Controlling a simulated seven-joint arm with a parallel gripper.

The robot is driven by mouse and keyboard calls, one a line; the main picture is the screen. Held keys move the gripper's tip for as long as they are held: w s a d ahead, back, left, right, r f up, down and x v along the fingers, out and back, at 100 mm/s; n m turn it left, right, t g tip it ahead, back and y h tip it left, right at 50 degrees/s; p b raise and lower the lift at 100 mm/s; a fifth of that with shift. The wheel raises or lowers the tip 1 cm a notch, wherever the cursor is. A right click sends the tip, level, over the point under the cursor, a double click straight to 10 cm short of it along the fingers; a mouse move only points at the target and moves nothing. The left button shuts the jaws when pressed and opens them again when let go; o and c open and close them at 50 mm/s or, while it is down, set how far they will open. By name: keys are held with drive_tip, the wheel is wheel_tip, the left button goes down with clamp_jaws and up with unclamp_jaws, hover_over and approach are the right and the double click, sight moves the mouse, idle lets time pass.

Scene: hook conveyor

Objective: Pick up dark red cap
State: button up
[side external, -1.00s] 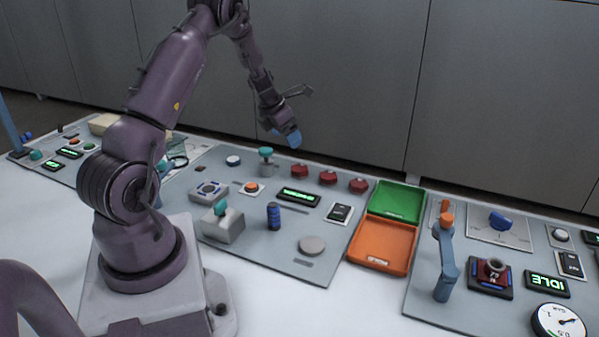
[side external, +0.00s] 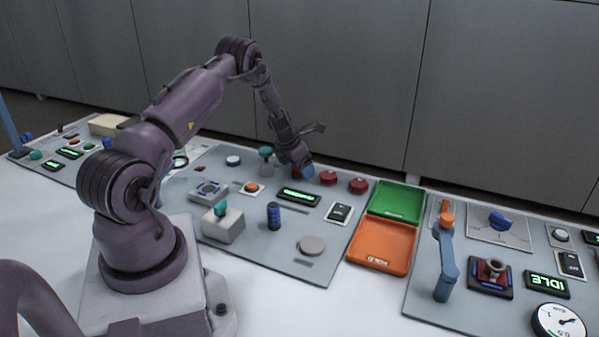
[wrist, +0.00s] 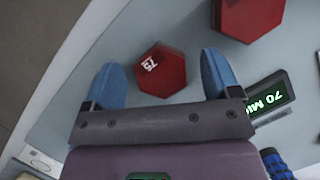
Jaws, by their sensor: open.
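A dark red faceted cap (wrist: 161,71) with a white "75" mark shows in the wrist view. My gripper (wrist: 164,77) is open, with one blue finger on either side of this cap in the picture. I see a gap on both sides and no clear contact. In the side view my gripper (side external: 307,172) is low over the back of the panel, where it hides most or all of the leftmost cap. Two more dark red caps, a middle one (side external: 328,178) and a right one (side external: 358,186), stand to its right. A larger-looking red cap (wrist: 249,15) is at the wrist view's top right.
A green display (side external: 299,196) lies in front of the caps. A teal-topped post (side external: 266,158) stands close left of my gripper. A green tray (side external: 420,198) and an orange tray (side external: 408,246) are to the right. A blue ribbed knob (side external: 274,215) stands nearer the front.

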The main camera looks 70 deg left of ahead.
drive_tip(key=shift+c, duration=0.2)
drive_tip(key=shift+w, duration=0.1)
drive_tip(key=c, duration=1.1)
drive_tip(key=shift+r, duration=0.1)
